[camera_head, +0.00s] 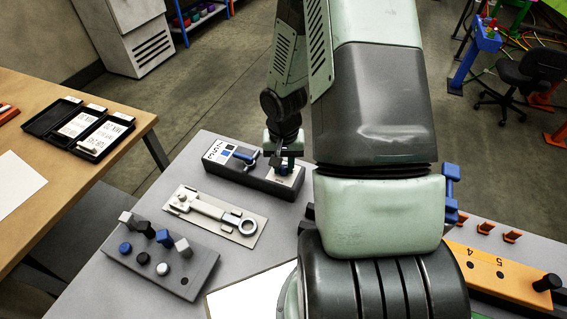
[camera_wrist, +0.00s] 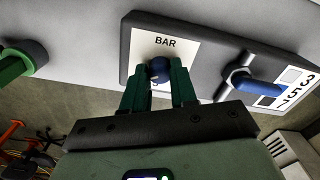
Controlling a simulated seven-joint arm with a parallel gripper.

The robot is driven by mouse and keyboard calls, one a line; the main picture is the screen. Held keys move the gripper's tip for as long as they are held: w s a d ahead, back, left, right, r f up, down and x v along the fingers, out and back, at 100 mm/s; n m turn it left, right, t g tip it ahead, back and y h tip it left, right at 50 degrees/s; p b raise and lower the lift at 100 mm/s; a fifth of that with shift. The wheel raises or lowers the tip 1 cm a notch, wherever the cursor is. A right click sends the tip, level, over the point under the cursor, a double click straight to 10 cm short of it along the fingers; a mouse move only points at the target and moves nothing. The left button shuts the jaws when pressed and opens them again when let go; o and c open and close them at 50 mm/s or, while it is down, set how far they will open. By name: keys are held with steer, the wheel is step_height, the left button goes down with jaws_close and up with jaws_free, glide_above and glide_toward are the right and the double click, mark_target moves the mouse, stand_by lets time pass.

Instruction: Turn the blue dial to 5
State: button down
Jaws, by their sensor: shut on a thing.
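The dark instrument box (camera_head: 240,175) stands at the back of the grey table, with a white plate marked BAR (camera_wrist: 188,48) on one end. A round blue dial (camera_wrist: 158,69) sits on that plate in the wrist view. My gripper (camera_wrist: 159,86), with green fingers, is shut on the dial, one finger on each side. In the head view my gripper (camera_head: 283,164) reaches down onto the right end of the box and hides the dial. The dial's pointer and scale cannot be read.
A blue lever (camera_wrist: 253,86) lies beside the dial on the same box, near a panel of numbers (camera_wrist: 298,85). A clamp plate (camera_head: 210,216) and a peg block (camera_head: 165,262) stand nearer. An orange plate (camera_head: 490,265) lies at right. My arm hides the table's middle.

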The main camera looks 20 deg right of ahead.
mark_target(283, 167)
steer(key=n, duration=0.5)
steer(key=shift+n, duration=0.3)
steer(key=n, duration=0.5)
steer(key=shift+n, duration=0.7)
steer(key=c, duration=0.9)
jaws_free()
step_height(283, 167, up, 11)
steer(key=shift+f, duration=0.1)
